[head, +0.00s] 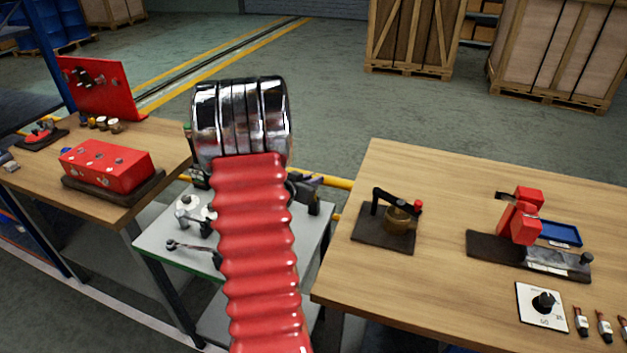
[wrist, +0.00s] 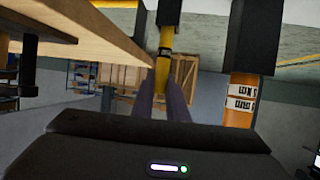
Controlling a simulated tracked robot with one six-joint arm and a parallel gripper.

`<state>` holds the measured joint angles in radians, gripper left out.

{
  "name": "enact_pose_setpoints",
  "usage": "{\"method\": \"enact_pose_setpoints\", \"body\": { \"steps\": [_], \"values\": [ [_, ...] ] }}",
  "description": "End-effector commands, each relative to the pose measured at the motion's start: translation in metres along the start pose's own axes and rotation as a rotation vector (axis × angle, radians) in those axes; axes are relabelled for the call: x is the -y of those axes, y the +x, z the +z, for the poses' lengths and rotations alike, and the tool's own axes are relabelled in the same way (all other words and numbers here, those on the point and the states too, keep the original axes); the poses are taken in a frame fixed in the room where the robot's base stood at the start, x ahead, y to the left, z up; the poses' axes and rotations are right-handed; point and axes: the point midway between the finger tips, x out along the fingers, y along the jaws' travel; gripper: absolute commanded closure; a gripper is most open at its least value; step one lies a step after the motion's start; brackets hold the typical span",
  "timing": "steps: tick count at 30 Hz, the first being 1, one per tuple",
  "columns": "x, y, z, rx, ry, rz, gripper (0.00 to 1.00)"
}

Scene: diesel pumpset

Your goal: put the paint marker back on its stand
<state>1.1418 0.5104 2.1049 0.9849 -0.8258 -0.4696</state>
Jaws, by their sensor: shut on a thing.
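In the wrist view, my gripper (wrist: 163,88) has its two fingers closed on a slim yellow piece with a dark band, which I take to be the paint marker (wrist: 162,72). It stands out beyond the fingertips. In the head view, my red arm and silver wrist hide most of the gripper. Only dark parts of it (head: 308,190) show to the right of the arm, above the small grey table, and the marker cannot be made out surely there. I cannot pick out the marker's stand in either view.
The small grey table (head: 160,240) bears a round grey fitting (head: 190,208) and a wrench (head: 192,247). A wooden bench (head: 350,285) on the right holds a black lever device (head: 388,222) and a red clamp fixture (head: 520,215). A left bench bears a red block (head: 106,165).

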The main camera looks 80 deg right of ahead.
Motion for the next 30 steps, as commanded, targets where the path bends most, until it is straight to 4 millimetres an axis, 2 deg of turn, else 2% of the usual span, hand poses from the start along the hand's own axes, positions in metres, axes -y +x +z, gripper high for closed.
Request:
{"method": "enact_pose_setpoints", "body": {
  "steps": [30],
  "values": [
    [0.000,0.006,0.013,0.000,0.000,0.001,1.00]
  ]
}}
